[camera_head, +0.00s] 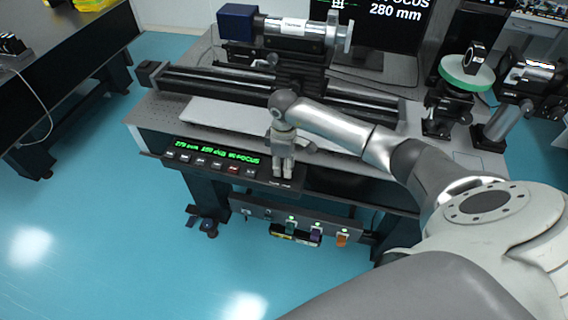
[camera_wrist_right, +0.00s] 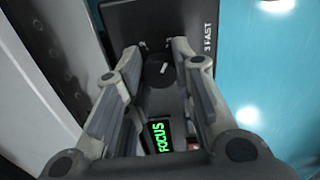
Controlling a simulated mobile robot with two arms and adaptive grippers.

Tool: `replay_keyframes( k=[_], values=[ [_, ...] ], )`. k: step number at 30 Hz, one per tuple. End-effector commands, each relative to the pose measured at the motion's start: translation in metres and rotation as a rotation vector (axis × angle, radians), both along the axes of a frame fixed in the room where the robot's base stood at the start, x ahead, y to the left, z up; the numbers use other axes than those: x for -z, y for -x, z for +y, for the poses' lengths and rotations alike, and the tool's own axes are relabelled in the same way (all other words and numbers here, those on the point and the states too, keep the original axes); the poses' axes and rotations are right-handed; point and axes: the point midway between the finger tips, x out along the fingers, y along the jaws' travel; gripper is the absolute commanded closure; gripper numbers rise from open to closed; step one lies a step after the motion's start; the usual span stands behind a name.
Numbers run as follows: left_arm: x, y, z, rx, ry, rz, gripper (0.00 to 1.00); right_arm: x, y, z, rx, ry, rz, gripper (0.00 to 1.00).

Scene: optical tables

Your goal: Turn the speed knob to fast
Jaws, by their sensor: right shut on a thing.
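The speed knob (camera_wrist_right: 160,74) is a dark round knob with a pale pointer mark in the right wrist view. It sits near the end of the black control panel (camera_wrist_right: 140,20). The label "3 FAST" (camera_wrist_right: 209,38) is printed beside it. My right gripper (camera_wrist_right: 157,66) has its fingers on both sides of the knob and is shut on it. In the head view my right gripper (camera_head: 283,172) points down at the right end of the panel and hides the knob there. My left gripper is not in view.
The panel carries a green lit display (camera_head: 217,151) and a row of buttons. Behind it stand a black rail (camera_head: 200,82), a blue-ended optical tube (camera_head: 237,22) and a monitor (camera_head: 395,30). Colored plugs (camera_head: 316,236) hang below the table edge.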

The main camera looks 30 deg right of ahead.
Motion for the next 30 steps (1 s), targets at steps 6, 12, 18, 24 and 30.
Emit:
replay_keyframes(
  k=[6, 12, 18, 24, 30],
  values=[
    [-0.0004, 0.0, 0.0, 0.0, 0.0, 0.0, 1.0, -0.0018, -0.002, 0.0, 0.007, -0.001, -0.006, 0.99],
    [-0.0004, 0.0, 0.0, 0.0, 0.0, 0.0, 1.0, -0.0019, -0.002, 0.0, 0.006, -0.001, -0.006, 0.99],
    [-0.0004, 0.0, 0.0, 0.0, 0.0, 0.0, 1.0, -0.0014, -0.0014, 0.0, 0.006, -0.001, -0.005, 0.52],
    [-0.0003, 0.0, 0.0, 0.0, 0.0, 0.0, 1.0, -0.0007, -0.0007, -0.0002, 0.005, -0.001, -0.002, 0.52],
    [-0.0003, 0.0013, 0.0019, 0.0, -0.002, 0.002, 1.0, -0.0078, -0.0011, -0.0005, 0.005, 0.0, -0.003, 0.52]
  ],
)
